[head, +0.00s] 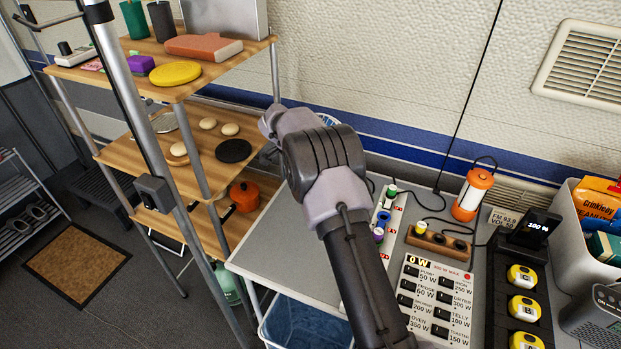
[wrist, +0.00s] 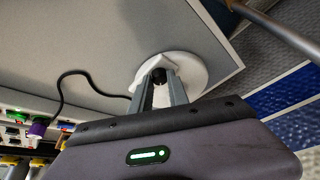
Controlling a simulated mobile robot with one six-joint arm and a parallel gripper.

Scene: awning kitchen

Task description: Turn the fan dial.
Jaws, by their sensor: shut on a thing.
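In the wrist view, the fan's round white base (wrist: 194,72) lies on the grey tabletop near its edge. The upper part of the fan is not clear in the wrist view. In the head view, my arm hides the gripper, the dial and most of the fan; only a pale, blue-tinged rim (head: 328,118) shows behind my wrist, and I cannot tell if it is the fan.
The grey table (head: 262,238) holds a power panel (head: 432,300), an orange lantern (head: 472,194) and a socket strip (head: 440,240) at right. A wooden shelf rack (head: 130,155) stands close at left. A black cable (wrist: 85,78) runs across the tabletop to the fan base.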

